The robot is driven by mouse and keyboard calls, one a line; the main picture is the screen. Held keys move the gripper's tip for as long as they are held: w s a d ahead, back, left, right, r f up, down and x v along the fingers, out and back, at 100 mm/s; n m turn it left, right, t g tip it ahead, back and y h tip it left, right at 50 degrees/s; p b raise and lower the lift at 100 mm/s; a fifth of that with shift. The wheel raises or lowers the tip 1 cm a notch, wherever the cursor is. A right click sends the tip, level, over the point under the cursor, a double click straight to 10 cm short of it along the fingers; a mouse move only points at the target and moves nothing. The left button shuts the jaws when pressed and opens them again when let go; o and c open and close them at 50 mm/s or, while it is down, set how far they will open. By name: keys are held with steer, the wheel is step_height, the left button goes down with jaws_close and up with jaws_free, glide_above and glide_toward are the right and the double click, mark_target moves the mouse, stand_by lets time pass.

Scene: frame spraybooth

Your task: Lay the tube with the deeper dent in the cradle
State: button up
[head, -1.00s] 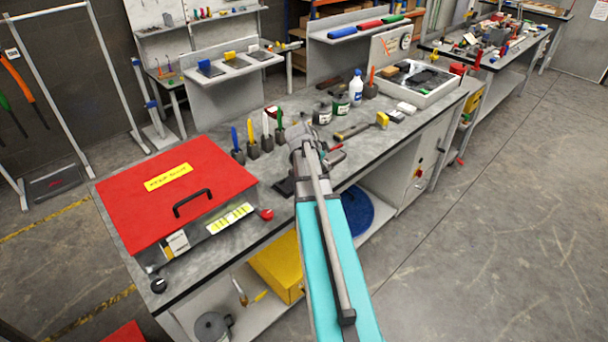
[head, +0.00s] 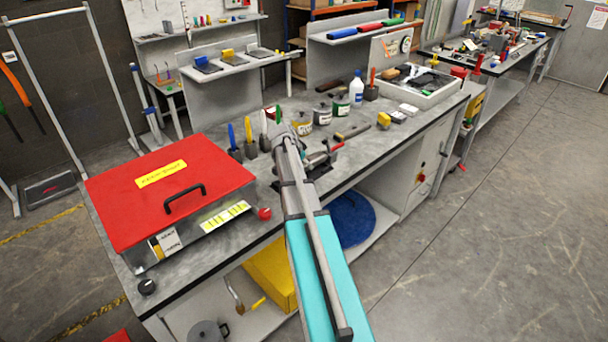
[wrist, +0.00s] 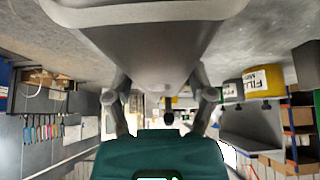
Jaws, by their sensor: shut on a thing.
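My gripper (wrist: 163,105) shows in the wrist view, with one finger on either side of a smooth grey tube-like thing (wrist: 150,45). This thing fills the upper middle of that view and narrows between the fingers, which are shut on it. No dent shows on it. In the head view my arm's far end is over the workbench, and the arm hides the fingers and the held thing. A dark fixture with a red handle (head: 336,147) stands just right of the arm. I cannot tell whether it is the cradle. No second tube can be made out for sure.
A red-lidded box (head: 150,205) fills the bench's near left. Upright coloured tools (head: 232,135) stand left of the arm. Filler tins (head: 322,115), a spray bottle (head: 356,88) and a grey tray (head: 440,97) stand farther back. The floor at right is clear.

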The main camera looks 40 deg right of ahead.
stand_by(0.4)
steer(key=shift+w+f+b, duration=0.4)
steer(key=shift+f+b, duration=0.1)
steer(key=shift+f, duration=0.05)
steer(key=shift+f+b, duration=1.45)
steer(key=shift+f, duration=0.1)
steer(key=o, duration=1.2)
steer(key=shift+o, duration=0.2)
steer(key=shift+r, duration=0.2)
steer(key=p+v, duration=0.3)
steer(key=shift+r, duration=0.15)
steer(key=p+v, duration=0.6)
steer(key=v, duration=0.2)
steer(key=shift+p, duration=0.35)
steer(key=shift+a+r, duration=0.2)
steer(key=shift+r, duration=0.05)
